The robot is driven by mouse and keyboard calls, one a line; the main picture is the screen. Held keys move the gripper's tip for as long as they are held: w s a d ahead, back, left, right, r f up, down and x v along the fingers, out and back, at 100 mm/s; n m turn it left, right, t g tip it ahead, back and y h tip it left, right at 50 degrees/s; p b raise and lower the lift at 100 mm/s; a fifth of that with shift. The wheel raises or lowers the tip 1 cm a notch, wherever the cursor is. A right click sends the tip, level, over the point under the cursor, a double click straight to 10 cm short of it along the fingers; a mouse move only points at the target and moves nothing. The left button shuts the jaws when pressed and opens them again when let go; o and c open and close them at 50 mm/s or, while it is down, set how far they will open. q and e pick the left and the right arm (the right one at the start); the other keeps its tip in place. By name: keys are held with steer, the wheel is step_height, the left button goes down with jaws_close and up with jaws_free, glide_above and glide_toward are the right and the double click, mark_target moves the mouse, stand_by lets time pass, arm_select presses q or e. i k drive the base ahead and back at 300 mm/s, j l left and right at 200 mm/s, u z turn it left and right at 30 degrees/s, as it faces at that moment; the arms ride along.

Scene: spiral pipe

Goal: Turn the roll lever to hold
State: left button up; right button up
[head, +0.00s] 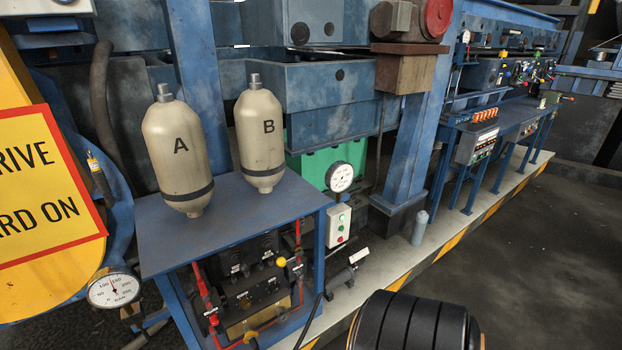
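I cannot tell which control is the roll lever, as no label with that name is readable. A control bench (505,125) runs along the right, with several small coloured knobs or levers (518,72) at its far end. They are too small to tell their positions. Neither of my grippers is in view.
Two beige bottles, A (176,150) and B (260,140), stand on the blue table (225,222). A yellow warning sign (40,190) and pressure gauge (113,290) are left. A ribbed black cylinder (412,325) fills the bottom. Dark floor (540,260) at right is clear.

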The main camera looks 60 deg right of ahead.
mark_target(244, 267)
steer(key=z, duration=1.35)
